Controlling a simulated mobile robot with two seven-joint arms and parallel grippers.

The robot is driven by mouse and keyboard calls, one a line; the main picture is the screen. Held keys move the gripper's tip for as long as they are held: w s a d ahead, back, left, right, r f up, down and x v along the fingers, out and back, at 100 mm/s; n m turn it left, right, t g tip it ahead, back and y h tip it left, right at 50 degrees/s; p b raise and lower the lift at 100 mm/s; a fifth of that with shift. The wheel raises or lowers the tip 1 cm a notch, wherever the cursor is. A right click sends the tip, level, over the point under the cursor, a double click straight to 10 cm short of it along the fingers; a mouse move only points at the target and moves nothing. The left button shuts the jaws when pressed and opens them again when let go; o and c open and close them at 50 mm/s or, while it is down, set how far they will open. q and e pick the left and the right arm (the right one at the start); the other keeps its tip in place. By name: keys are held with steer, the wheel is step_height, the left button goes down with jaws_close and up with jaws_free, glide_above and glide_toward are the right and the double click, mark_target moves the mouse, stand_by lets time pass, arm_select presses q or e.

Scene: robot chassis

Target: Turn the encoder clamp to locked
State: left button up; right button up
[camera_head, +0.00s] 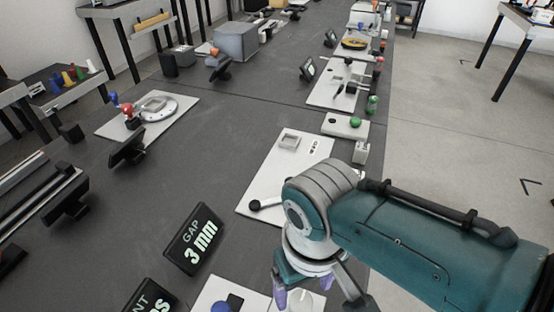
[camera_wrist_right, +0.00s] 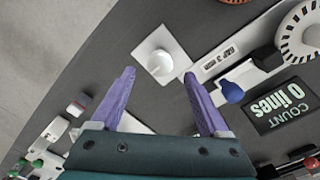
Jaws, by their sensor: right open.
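My right gripper (camera_head: 303,293) is open, with its two purple fingers apart and pointing down at the near end of the bench. In the right wrist view the gripper (camera_wrist_right: 159,73) has a white round knob (camera_wrist_right: 157,60) on a square white plate just beyond its fingertips, roughly midway between them. Nothing is held. A white encoder disc (camera_wrist_right: 303,35) with dark marks and a blue-tipped lever (camera_wrist_right: 232,92) sit to the right of it. I cannot tell for sure which part is the clamp, or read the small label (camera_wrist_right: 218,62) beside the knob. My left gripper is not in view.
A "COUNT 0 lines" display (camera_wrist_right: 283,108) stands right of the blue lever. A "GAP 3 mm" display (camera_head: 194,238) and a white plate with a black-knobbed lever (camera_head: 254,205) lie farther along. The dark bench (camera_head: 185,140) has free room along its middle.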

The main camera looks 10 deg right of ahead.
mark_target(302, 302)
arm_select(q)
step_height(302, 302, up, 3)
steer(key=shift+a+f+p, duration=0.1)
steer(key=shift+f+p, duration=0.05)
steer(key=shift+p, duration=0.7)
arm_select(e)
step_height(302, 302, up, 5)
steer(key=shift+r, duration=0.1)
